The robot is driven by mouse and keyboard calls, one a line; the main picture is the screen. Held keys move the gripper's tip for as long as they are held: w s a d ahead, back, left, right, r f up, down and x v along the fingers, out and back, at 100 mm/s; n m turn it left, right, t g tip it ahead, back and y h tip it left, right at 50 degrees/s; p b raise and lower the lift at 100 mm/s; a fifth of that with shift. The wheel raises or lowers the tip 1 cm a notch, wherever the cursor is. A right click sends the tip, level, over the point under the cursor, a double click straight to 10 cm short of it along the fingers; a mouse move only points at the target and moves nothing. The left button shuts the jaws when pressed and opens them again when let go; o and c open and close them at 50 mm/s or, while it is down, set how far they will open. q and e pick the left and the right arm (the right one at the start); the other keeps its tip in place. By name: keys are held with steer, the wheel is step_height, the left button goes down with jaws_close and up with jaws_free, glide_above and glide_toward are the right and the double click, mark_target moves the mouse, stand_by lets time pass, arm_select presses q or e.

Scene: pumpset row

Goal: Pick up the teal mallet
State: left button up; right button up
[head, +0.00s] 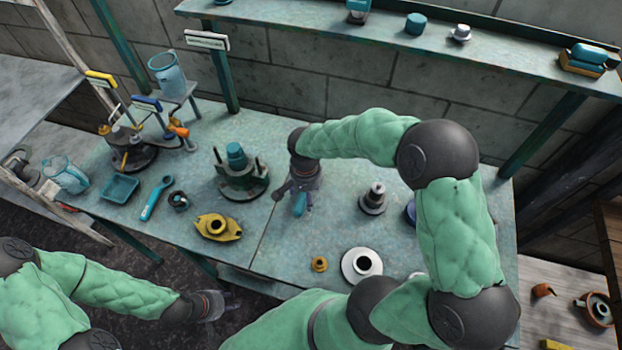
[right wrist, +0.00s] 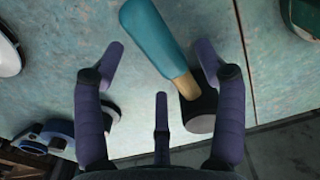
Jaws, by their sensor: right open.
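The teal mallet (right wrist: 155,38) lies on the bench, with a teal handle, a pale wooden neck and a black head. In the right wrist view its handle runs up between my finger tips, and its head is beside the right-hand finger. In the head view only part of its teal handle (head: 299,205) shows below my right gripper (head: 293,192); the rest is hidden. My right gripper (right wrist: 161,75) is open above the mallet and holds nothing. My left gripper (head: 222,303) is low at the bench's front, away from the mallet; its fingers are too small to read.
A dark flanged part with a teal top (head: 238,175) stands left of my right gripper. A stepped metal part (head: 374,197) stands to its right. A yellow flange (head: 217,227), white ring (head: 361,265) and small brass ring (head: 319,264) lie nearer the front. A shelf (head: 330,30) runs along the back.

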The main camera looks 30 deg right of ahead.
step_height(320, 180, down, 3)
steer(key=shift+a+r, duration=0.1)
steer(key=c, duration=1.2)
steer(key=shift+r, duration=0.1)
